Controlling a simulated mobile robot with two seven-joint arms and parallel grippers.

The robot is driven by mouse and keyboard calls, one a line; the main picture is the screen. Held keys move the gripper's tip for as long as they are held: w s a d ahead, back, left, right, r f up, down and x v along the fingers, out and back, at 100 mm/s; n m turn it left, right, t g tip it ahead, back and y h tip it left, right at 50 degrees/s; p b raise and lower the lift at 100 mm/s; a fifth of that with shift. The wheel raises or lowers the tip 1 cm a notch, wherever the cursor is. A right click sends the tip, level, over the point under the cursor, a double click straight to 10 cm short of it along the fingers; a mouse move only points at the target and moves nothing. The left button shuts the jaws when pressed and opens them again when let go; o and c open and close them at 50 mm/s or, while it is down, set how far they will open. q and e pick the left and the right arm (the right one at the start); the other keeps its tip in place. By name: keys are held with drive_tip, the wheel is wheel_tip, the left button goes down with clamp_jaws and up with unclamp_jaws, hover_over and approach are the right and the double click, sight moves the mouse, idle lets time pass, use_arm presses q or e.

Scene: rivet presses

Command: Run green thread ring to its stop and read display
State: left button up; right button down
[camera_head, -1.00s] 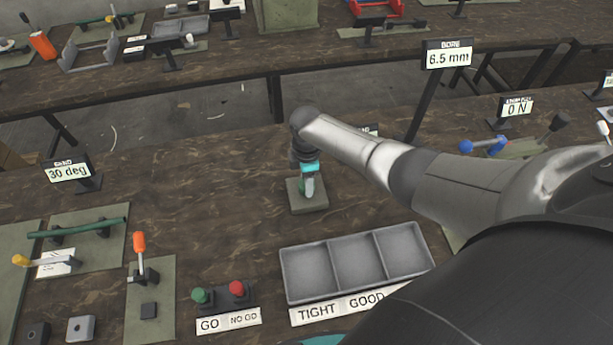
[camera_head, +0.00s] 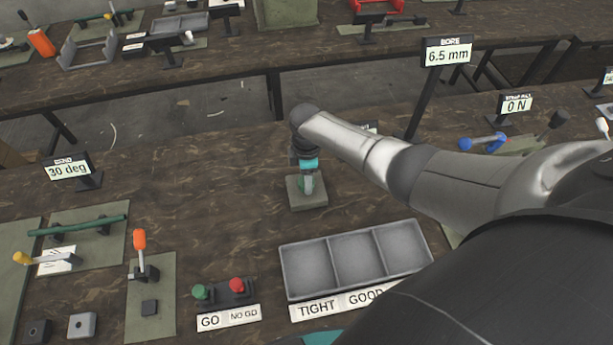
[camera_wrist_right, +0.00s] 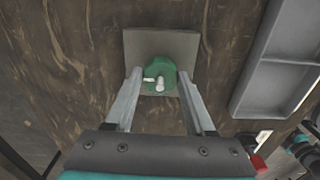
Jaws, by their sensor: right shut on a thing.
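The green thread ring (camera_wrist_right: 166,68) shows in the right wrist view as a round green part with a pale pin on it, over a square grey-green base plate (camera_wrist_right: 134,44). My right gripper (camera_wrist_right: 160,80) is shut on the ring, with one finger on each side of it. In the head view my right gripper (camera_head: 308,188) points down at the same plate (camera_head: 318,203) and hides most of the ring. A small display (camera_head: 369,128) behind my right arm is mostly covered, and its reading is hidden. My left gripper is not in view.
A grey three-part tray (camera_head: 334,264) labelled TIGHT and GOOD stands in front of the plate. Green and red buttons (camera_head: 220,293) are to its left. Displays read 30 deg (camera_head: 69,170), 6.5 mm (camera_head: 447,56) and 0 N (camera_head: 517,105).

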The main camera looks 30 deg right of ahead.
idle(0.3)
drive_tip(key=shift+c, duration=1.3)
unclamp_jaws()
drive_tip(key=shift+r, duration=0.1)
drive_tip(key=shift+r, duration=0.35)
wheel_tip(320, 180, up, 14)
drive_tip(key=p, duration=0.2)
drive_tip(key=shift+r+p, duration=0.2)
drive_tip(key=shift+p, duration=0.1)
